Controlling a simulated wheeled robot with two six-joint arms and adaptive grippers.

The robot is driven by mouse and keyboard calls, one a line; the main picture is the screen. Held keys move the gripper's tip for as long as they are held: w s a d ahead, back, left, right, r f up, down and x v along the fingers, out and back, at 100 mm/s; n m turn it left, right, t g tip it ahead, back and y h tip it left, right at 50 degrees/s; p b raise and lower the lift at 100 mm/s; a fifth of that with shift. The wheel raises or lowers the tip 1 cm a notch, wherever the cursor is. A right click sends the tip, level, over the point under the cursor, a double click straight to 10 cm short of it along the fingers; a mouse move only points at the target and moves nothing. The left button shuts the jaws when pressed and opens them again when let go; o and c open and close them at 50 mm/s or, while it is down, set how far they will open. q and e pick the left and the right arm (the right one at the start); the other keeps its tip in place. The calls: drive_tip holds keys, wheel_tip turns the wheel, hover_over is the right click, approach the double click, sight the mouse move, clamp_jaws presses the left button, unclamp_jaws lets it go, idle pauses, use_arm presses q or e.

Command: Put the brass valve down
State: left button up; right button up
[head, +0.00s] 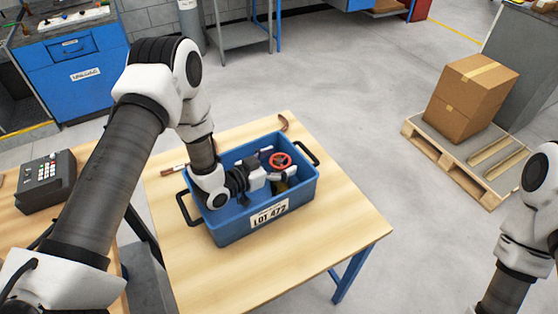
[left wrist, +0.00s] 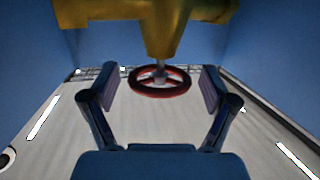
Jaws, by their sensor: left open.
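The brass valve shows its red handwheel (head: 280,160) inside the blue crate (head: 235,234) labelled LOT 472, towards its right end. In the left wrist view its brass body (left wrist: 150,20) is at the top, cut off by the frame, with the red handwheel (left wrist: 160,91) hanging at its lower end. My left gripper (head: 272,176) is down in the crate beside the valve. Its two fingers (left wrist: 153,88) are open, one on each side of the handwheel, with visible gaps. My right arm is at the right edge; its gripper is out of view.
The crate stands on a wooden table (head: 345,228), with bare wood in front and to the right. A curved copper-coloured piece (head: 284,123) lies behind it. A keypad box (head: 46,182) is at left. Cardboard boxes (head: 470,97) stand on a pallet at right.

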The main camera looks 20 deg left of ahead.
use_arm(q)
drive_tip(key=v, duration=0.7)
drive_tip(key=shift+s+r+b, duration=0.15)
drive_tip(key=shift+s+b, duration=0.05)
drive_tip(key=shift+b, duration=0.25)
drive_tip(key=shift+a, duration=0.15)
